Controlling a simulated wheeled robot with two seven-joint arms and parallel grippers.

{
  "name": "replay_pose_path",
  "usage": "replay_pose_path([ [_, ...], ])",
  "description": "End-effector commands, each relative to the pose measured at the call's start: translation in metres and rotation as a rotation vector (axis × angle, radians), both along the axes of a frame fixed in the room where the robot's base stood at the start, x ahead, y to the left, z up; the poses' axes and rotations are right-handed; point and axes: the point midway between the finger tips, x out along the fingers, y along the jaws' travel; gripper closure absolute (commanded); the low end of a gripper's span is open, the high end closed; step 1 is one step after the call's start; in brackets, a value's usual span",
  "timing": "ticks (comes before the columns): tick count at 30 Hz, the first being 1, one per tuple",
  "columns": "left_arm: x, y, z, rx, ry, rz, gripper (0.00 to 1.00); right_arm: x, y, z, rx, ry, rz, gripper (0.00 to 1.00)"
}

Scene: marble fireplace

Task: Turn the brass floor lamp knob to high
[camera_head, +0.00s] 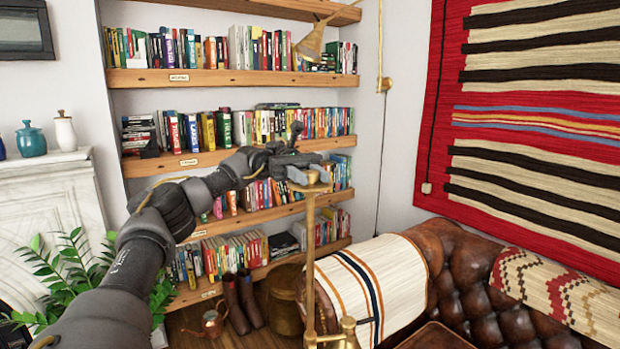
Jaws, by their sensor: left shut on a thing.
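A brass floor lamp (310,240) stands in front of the bookshelf, its slim post rising from the bottom of the view. My left gripper (308,178) reaches in from the left and is at the post's upper end, shut on the small brass knob (313,176) there. The fingers cover much of the knob, so its setting cannot be read. A brass cone shade (312,43) hangs higher up; I cannot tell whether it joins this post. My right gripper is not in view.
Bookshelves (220,78) fill the back wall behind the gripper. A brown leather sofa (480,290) with a striped throw (365,285) stands close on the right. A leafy plant (75,270) and white mantel (45,170) are at left. Boots (240,300) stand on the floor.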

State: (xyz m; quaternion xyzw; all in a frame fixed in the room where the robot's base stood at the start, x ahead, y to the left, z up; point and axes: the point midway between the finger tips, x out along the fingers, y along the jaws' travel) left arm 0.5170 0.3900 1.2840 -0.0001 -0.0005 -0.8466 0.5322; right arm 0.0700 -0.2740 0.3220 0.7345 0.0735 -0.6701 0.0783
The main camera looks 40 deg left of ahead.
Motion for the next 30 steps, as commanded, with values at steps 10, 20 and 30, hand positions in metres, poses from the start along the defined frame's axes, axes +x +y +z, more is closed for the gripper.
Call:
replay_pose_path([
  [10, 0.000, 0.000, 0.000, 0.001, 0.002, 0.000, 0.47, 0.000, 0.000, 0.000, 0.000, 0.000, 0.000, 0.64],
  [20, 0.000, 0.000, 0.005, 0.000, 0.000, 0.001, 0.47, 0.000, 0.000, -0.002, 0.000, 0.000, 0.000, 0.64],
  [30, -0.024, -0.018, 0.061, -0.002, -0.006, -0.003, 0.47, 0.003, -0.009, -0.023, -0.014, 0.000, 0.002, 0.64],
])
